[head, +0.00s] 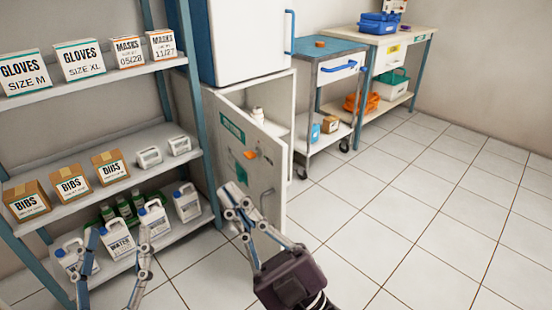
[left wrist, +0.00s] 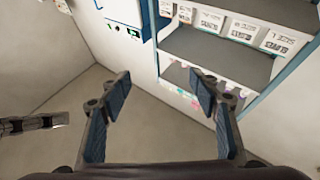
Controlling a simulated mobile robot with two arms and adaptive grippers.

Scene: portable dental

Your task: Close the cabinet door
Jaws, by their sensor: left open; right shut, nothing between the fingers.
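The white cabinet door (head: 261,170) stands ajar, hinged at its left side and swung outward.
A shelf rack (head: 100,202) with boxes and jugs stands at the left, beside the cabinet. A white unit with a blue handle (head: 245,35) sits on the cabinet. A blue-topped cart (head: 318,48) and a table (head: 395,38) stand right. The tiled floor right is clear.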

